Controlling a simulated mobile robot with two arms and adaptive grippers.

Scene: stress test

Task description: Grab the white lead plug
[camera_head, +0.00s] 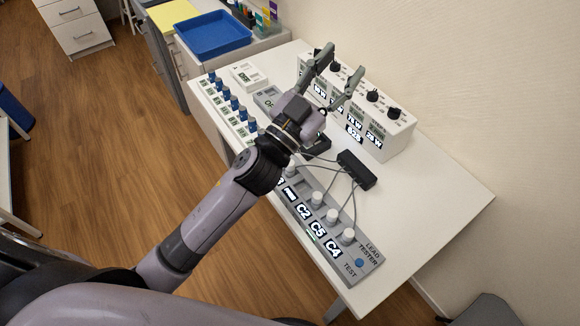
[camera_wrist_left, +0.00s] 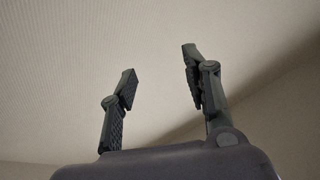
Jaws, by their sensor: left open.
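The grey lead tester (camera_head: 362,270) lies along the near right edge of the white table. Several white lead plugs stand in it, such as one by C4 (camera_head: 348,236), one by C5 (camera_head: 332,216) and one by C2 (camera_head: 316,198). Thin cables run from them to a black block (camera_head: 357,170). My left gripper (camera_head: 341,72) is open and empty, raised near the white knob box, well apart from the plugs. The left wrist view shows its spread fingers (camera_wrist_left: 158,62) against a bare pale surface. My left forearm and wrist hide part of the tester's far end. My right gripper is not seen.
The white box with black knobs (camera_head: 392,138) stands along the wall. A row of blue-topped pieces (camera_head: 228,93) lines the table's left side. A blue tray (camera_head: 213,35) sits beyond the table. The table's right part (camera_head: 440,190) is clear.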

